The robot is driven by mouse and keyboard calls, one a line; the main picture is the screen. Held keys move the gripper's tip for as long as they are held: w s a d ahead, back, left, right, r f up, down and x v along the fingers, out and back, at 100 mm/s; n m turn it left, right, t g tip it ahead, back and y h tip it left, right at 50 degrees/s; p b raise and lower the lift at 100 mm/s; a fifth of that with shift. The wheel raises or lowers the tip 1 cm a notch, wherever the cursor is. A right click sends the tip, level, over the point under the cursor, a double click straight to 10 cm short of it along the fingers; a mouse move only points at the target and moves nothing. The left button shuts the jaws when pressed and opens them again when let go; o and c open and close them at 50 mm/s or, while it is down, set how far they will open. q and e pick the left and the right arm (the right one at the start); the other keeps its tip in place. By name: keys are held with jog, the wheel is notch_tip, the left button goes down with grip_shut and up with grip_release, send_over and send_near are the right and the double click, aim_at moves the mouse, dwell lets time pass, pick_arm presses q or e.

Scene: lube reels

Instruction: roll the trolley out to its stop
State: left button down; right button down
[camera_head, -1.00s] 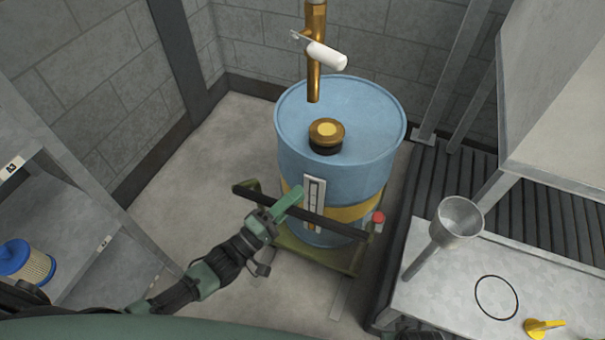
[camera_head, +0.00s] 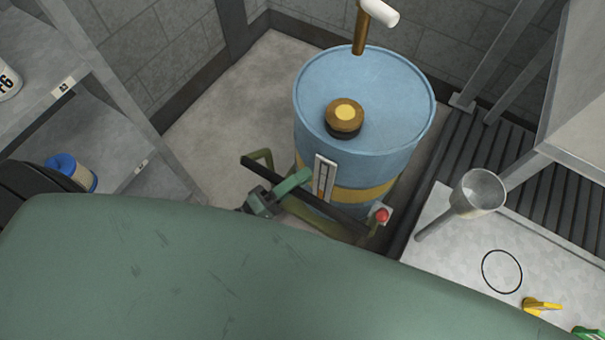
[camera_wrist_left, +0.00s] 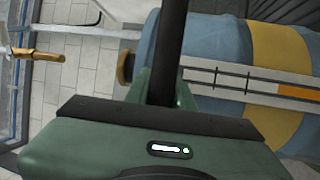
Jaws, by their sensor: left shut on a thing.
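A blue drum (camera_head: 375,100) with a yellow band and a brass-coloured cap (camera_head: 345,114) stands upright on the olive-green trolley (camera_head: 325,222). The trolley's dark handle bar (camera_head: 335,208) runs across the front of the drum. My left gripper (camera_head: 285,188) is shut on this bar, left of the drum's white gauge strip (camera_head: 325,176). In the left wrist view the dark bar (camera_wrist_left: 170,50) runs up from between my fingers, with the drum (camera_wrist_left: 215,50) beside it. Much of the trolley's base is hidden by the drum and my green body. My right gripper is not in view.
A red knob (camera_head: 382,215) sits at the bar's right end. A bench (camera_head: 440,245) with a funnel (camera_head: 478,192) and a yellow item (camera_head: 541,306) is at right. Grey shelving (camera_head: 110,115) stands at left. Bare floor (camera_head: 225,125) lies left of the drum.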

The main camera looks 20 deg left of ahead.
pick_arm(q)
jog(key=shift+s+f, duration=0.25)
jog(key=c, duration=1.5)
grip_release()
jog(key=o, duration=0.3)
jog(key=shift+s, duration=0.1)
jog(key=shift+a+r, duration=0.1)
jog(key=shift+r, duration=0.05)
jog(key=v, duration=0.7)
jog(key=shift+s+a, duration=0.25)
jog(key=shift+s, duration=0.05)
